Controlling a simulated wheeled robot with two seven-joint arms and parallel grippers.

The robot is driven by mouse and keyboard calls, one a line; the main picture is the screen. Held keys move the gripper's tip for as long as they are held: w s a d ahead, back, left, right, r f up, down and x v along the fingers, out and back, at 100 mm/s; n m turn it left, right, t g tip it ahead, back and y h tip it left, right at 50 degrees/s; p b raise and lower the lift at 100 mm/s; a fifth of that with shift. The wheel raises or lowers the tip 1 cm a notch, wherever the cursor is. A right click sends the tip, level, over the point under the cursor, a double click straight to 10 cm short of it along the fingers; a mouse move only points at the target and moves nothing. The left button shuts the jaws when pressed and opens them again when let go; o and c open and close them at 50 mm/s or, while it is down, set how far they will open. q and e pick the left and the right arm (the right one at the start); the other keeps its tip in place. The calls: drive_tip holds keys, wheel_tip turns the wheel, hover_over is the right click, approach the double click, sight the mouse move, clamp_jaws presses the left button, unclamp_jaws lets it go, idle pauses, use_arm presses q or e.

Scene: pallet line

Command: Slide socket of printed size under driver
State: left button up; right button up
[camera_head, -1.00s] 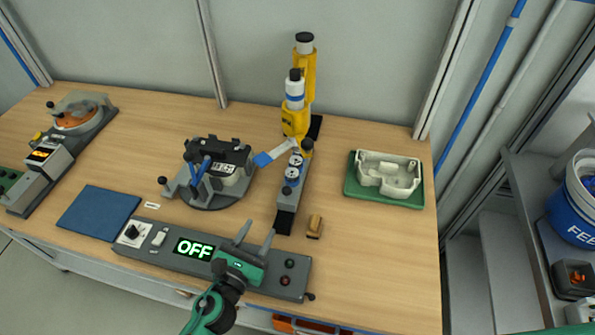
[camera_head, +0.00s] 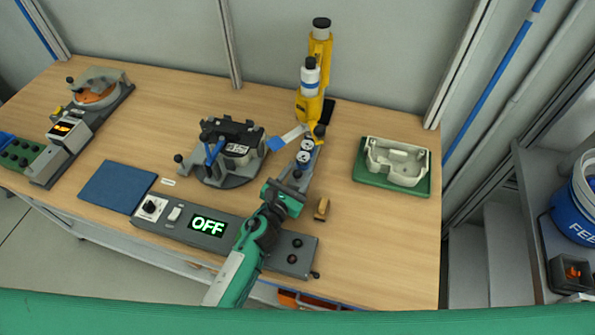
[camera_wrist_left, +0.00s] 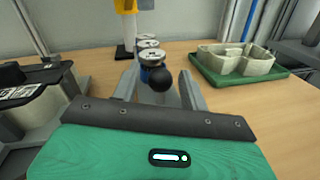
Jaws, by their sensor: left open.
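A black knob (camera_wrist_left: 161,79) is at the slide's near end. My left gripper (camera_wrist_left: 160,88) is open, its fingers on either side of the knob; contact is not clear. In the head view the gripper (camera_head: 291,182) hides the slide's near end. My right gripper is not in view.
A clamp fixture (camera_head: 228,165) with a small printed label, not surely readable, stands left of the slide. A control box reading OFF (camera_head: 208,225) lies in front. A wooden block (camera_head: 322,208) and green tray (camera_head: 364,183) are right. Bare bench lies beyond the block.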

sight(302, 161)
use_arm(q)
drive_tip(key=shift+w+d, duration=0.1)
drive_tip(key=shift+w, duration=0.1)
clamp_jaws()
drive_tip(key=shift+w, duration=0.1)
drive_tip(key=shift+w+d, duration=0.1)
drive_tip(key=shift+w, duration=0.25)
drive_tip(key=x, duration=0.1)
drive_tip(key=b+x, duration=0.1)
drive_tip(key=x, duration=0.1)
drive_tip(key=shift+w+a, duration=0.2)
drive_tip(key=shift+w, duration=0.3)
drive_tip(key=shift+r, duration=0.15)
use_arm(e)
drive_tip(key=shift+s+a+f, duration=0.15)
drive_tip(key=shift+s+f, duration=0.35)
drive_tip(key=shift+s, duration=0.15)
